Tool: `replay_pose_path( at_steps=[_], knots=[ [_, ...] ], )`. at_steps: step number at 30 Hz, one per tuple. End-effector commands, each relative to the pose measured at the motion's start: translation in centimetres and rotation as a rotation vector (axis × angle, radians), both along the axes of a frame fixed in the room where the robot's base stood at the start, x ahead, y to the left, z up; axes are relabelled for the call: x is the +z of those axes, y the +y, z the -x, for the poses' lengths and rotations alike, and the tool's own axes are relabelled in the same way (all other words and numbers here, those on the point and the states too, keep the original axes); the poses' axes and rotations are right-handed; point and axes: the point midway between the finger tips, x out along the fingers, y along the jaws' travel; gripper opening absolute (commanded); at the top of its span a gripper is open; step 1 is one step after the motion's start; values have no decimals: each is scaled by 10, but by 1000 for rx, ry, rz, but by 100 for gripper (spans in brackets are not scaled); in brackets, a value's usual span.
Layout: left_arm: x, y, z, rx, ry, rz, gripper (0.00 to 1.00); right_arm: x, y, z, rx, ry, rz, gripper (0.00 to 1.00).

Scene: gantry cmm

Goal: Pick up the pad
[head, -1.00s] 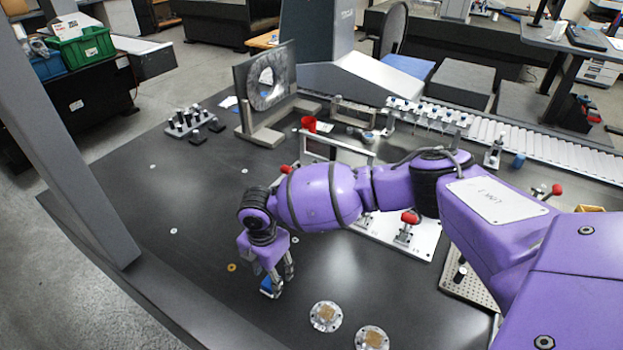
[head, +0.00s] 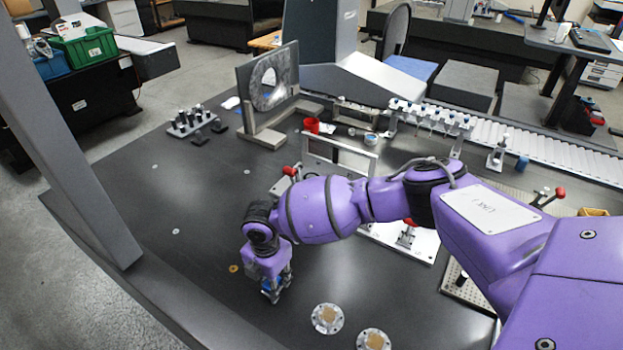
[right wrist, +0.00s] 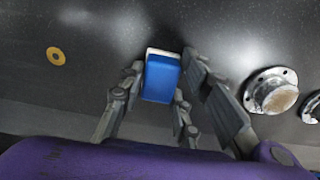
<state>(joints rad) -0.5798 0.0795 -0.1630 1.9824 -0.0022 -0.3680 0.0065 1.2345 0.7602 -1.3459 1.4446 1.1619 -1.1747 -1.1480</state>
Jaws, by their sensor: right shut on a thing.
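The pad is a small blue block with a white layer at one end; in the right wrist view the pad (right wrist: 161,78) sits between the fingers of my right gripper (right wrist: 160,82). In the head view, my right gripper (head: 275,288) points down over the dark table, and a little blue of the pad (head: 269,284) shows between its fingers. The gripper is shut on the pad. Whether the pad touches the table or is just above it, I cannot tell. My left gripper is not in view.
Two round metal flanges (head: 327,318) (head: 373,340) lie right of the gripper on the dark table (head: 150,205). A brass washer (head: 233,268) lies to its left. A white fixture plate (head: 405,240) with red-handled clamps stands behind my arm. The table's left part is mostly clear.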

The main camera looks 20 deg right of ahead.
Motion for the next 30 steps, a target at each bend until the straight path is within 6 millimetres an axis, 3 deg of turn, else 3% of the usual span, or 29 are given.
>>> replay_pose_path(
  at_steps=[8,12,20,24,30],
  knots=[
    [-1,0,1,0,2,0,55,10,1,-2,2,-3,-2,5],
    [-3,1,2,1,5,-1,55,32,1,-2,2,-5,-2,5],
    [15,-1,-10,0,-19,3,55,97,0,49,5,-8,-2,5],
    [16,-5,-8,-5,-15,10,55,110,0,87,5,-4,-1,5],
    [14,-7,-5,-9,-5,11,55,124,-1,122,3,-3,-1,5]
  ],
)
